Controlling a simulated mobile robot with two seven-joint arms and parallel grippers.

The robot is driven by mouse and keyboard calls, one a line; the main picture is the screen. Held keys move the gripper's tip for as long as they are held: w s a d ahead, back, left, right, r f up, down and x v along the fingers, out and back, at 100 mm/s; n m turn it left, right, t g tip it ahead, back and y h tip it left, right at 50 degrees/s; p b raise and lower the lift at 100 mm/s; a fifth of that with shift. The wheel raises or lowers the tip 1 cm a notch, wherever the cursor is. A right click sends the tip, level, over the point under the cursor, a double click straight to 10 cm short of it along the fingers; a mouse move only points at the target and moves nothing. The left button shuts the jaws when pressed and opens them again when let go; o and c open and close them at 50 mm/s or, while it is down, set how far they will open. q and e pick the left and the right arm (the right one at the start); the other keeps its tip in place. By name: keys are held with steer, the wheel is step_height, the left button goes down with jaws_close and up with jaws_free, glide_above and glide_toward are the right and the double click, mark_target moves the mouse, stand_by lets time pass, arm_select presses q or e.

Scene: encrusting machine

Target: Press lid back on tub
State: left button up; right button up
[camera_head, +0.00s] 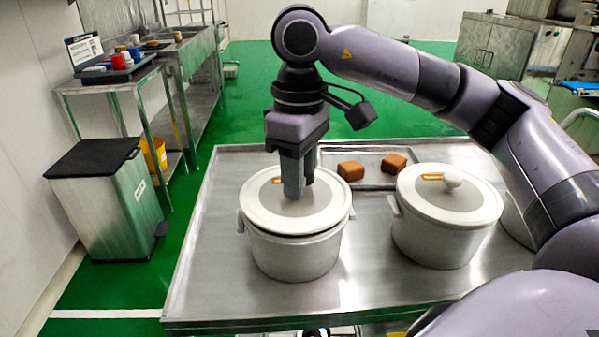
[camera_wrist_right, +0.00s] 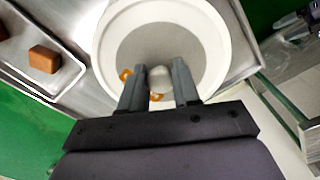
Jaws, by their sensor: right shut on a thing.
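The left tub (camera_head: 293,257) is a pale grey pot with side handles on the steel table. Its round lid (camera_head: 262,212), white-rimmed with a grey centre, lies over the tub's mouth; a dark gap shows under its front rim, and I cannot tell if it is seated. My right gripper (camera_head: 296,190) points down at the lid's middle. In the right wrist view its two fingers (camera_wrist_right: 160,88) are shut around the lid's pale round knob (camera_wrist_right: 160,80), with the lid (camera_wrist_right: 128,45) filling the space beyond. My left gripper is not in view.
A second tub (camera_head: 435,240) with its lid (camera_head: 470,203) on stands to the right. Behind, a metal tray (camera_head: 372,178) holds brown blocks (camera_head: 351,170). The steel table (camera_head: 210,270) is bare at front left. A bin (camera_head: 105,205) stands on the floor at left.

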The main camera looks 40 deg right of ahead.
stand_by(0.9)
steer(key=o, duration=1.6)
steer(key=shift+r+p, duration=2.6)
steer(key=shift+r, duration=0.85)
jaws_close()
